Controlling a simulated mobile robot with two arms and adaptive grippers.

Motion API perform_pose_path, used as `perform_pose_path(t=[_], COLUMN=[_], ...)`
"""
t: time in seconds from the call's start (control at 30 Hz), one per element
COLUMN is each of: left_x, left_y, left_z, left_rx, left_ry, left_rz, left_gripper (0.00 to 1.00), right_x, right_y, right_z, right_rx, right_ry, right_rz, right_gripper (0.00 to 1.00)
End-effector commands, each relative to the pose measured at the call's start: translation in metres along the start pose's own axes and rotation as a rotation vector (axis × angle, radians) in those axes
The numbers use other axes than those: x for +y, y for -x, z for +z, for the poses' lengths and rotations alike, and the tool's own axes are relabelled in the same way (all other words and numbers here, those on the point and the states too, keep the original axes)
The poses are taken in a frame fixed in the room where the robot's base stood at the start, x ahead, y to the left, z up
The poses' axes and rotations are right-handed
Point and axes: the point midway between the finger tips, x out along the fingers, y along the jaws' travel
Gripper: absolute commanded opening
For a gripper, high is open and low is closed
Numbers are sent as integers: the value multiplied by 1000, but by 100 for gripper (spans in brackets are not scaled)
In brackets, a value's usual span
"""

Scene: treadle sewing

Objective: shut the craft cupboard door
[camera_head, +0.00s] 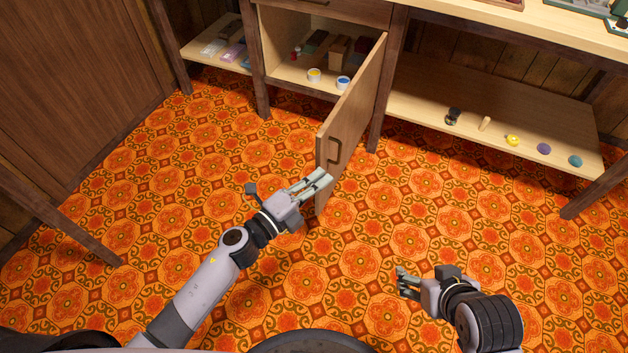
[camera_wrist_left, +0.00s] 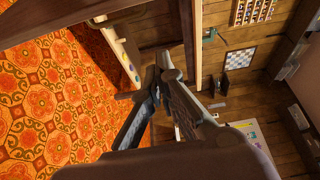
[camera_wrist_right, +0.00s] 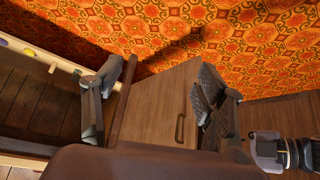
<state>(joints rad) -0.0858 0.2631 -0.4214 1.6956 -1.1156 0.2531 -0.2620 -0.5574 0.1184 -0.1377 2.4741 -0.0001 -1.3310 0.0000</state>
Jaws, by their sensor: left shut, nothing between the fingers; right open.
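The craft cupboard door (camera_head: 352,110) stands wide open, hinged at the right side of the cupboard (camera_head: 262,45) and swung out towards me. Its outer face, with a dark handle (camera_head: 334,150), faces right. My left gripper (camera_head: 326,177) is shut and empty at the door's lower free edge; its fingertips overlap that edge in the head view, and I cannot tell whether they touch it. My right gripper (camera_head: 402,282) is open and empty, in front and to the right of the door. The right wrist view shows the door (camera_wrist_right: 160,100) and handle (camera_wrist_right: 180,127) between its fingers.
Inside the cupboard are a yellow jar (camera_head: 314,75), a blue jar (camera_head: 343,82) and brown boxes (camera_head: 338,48). A low shelf (camera_head: 490,115) to the right holds several small items. Table legs (camera_head: 386,85) stand beside the door. The patterned floor (camera_head: 430,220) is clear.

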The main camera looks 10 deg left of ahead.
Motion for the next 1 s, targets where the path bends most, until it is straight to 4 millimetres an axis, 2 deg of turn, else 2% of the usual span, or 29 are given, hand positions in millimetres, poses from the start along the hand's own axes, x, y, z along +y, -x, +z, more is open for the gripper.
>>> perform_pose_path(t=[0.1,0.33,0.43,0.6,1.0], left_x=[-1,0,3,2,1], left_y=[-28,-76,-67,-62,-60], left_z=[0,0,18,33,38], left_rx=[1,0,-4,-2,-1], left_ry=[0,1,-1,1,2], left_rz=[-4,-2,3,2,1], left_gripper=[0,0,0,0,0], right_x=[-1,-5,-6,-9,-9], right_y=[-2,-6,-6,-4,-3], right_z=[-8,-35,-49,-66,-72], right_rx=[36,166,231,312,339], right_ry=[1,4,5,6,7], right_rz=[-2,-10,-13,-18,-19], right_gripper=[65,65,65,65,65])
